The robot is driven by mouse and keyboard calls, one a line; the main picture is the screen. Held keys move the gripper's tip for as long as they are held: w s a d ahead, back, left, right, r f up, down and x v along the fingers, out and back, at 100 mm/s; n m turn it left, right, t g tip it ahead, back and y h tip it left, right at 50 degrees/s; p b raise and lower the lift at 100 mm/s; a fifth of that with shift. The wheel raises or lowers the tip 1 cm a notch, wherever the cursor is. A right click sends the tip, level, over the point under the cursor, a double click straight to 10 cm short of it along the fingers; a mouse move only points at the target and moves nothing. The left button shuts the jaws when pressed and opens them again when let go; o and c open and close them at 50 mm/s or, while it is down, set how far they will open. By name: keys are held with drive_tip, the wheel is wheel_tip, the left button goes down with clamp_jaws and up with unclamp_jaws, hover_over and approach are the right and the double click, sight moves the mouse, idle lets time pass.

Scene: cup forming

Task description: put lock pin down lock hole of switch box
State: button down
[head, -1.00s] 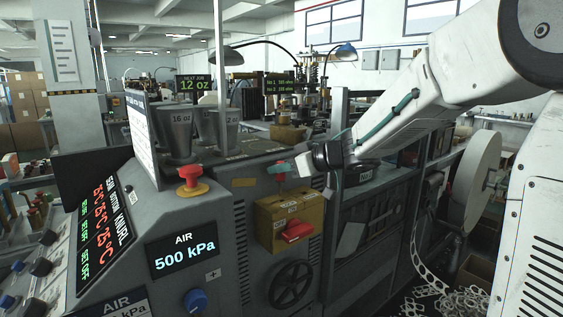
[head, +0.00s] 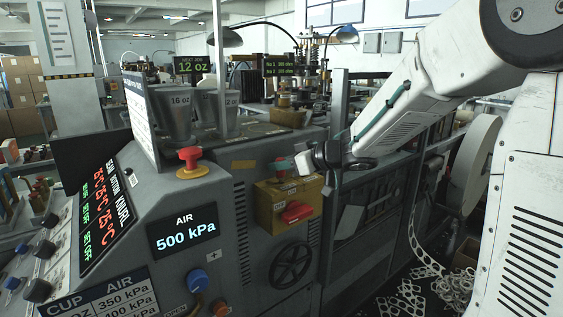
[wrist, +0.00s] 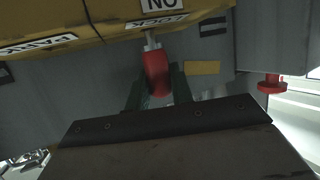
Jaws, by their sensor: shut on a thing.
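The yellow switch box (head: 268,205) is mounted on the side of the grey machine, with a red switch handle (head: 297,212) on its front. In the wrist view the box (wrist: 60,25) fills the top left, with LOCK and PARK labels on its top. My gripper (head: 282,165) is just above the box. Its dark green fingers in the wrist view (wrist: 158,90) are shut on the red grip of the lock pin (wrist: 157,72). The pin's metal shank points at the box beside the LOCK label. The lock hole is not clear, so I cannot tell whether the shank is in it.
A red mushroom button (head: 189,160) stands on the machine top to the left. A black handwheel (head: 291,265) is below the box. Punched strip scrap (head: 410,300) lies on the floor at right.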

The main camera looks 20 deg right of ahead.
drive_tip(key=c, duration=1.1)
unclamp_jaws()
drive_tip(key=shift+c, duration=0.2)
drive_tip(key=v, duration=0.7)
drive_tip(key=shift+s+d, duration=0.25)
drive_tip(key=shift+r, duration=0.1)
